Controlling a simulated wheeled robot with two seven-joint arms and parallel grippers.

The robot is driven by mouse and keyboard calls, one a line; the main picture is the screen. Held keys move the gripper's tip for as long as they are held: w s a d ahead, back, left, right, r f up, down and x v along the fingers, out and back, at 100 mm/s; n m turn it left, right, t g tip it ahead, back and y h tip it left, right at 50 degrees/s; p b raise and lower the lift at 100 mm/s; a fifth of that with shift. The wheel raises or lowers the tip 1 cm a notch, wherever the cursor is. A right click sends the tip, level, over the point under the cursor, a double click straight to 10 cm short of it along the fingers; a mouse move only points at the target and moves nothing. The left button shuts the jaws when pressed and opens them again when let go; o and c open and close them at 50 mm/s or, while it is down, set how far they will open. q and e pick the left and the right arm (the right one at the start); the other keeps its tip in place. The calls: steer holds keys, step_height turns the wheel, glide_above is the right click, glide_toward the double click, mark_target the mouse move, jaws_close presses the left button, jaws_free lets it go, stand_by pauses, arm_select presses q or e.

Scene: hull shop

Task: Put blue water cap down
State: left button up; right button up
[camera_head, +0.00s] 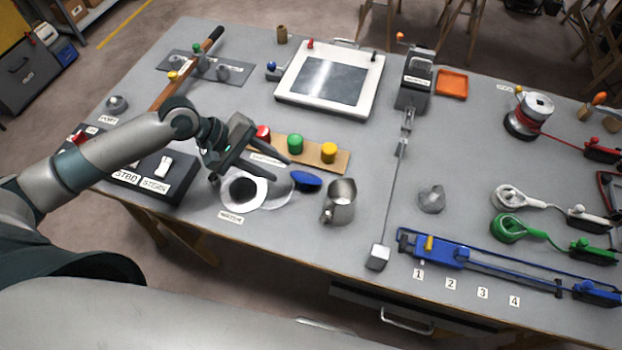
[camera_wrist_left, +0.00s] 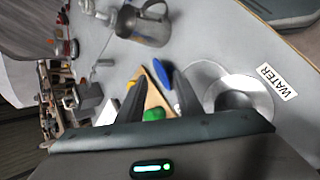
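The blue water cap (camera_head: 306,181) is an oval blue piece just right of the pale round water filler (camera_head: 262,190) in the head view. In the left wrist view the blue cap (camera_wrist_left: 165,74) shows beyond my fingertips, close to the right-hand finger. I cannot tell whether they touch. The ring-shaped filler (camera_wrist_left: 212,80) is beside that finger, with a WATER label (camera_wrist_left: 276,82). My left gripper (camera_head: 272,150) is above the filler and the wooden strip; its fingers (camera_wrist_left: 158,92) are apart, with a gap between them. My right gripper is not in view.
A wooden strip (camera_head: 343,157) with red, green (camera_head: 295,144) and yellow (camera_head: 329,152) caps lies behind the filler. A metal jug (camera_head: 341,203) stands right of the blue cap. The STBD/STERN switch box (camera_head: 160,180) is at left. Bare table lies in front of the jug.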

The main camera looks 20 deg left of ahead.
mark_target(305, 182)
arm_select(q)
steer(key=p+x, duration=0.1)
steer(key=x, duration=0.5)
steer(key=shift+d+f+p, duration=0.1)
steer(key=shift+d+p, duration=0.05)
steer(key=shift+p, duration=0.25)
steer(key=shift+w+d+f, duration=0.1)
steer(key=shift+d+f, duration=0.05)
steer(key=shift+d+f+p, duration=0.25)
steer(key=shift+d+p, duration=0.1)
steer(key=shift+p, duration=0.05)
steer(key=x, duration=0.1)
steer(key=p+x, duration=0.2)
steer(key=shift+s+d+f, duration=0.2)
steer(key=shift+d+f, duration=0.05)
steer(key=shift+d, duration=0.15)
steer(key=shift+w+d+f, duration=0.1)
steer(key=shift+d+f, duration=0.05)
steer(key=shift+f, duration=0.15)
steer(key=shift+c, duration=0.4)
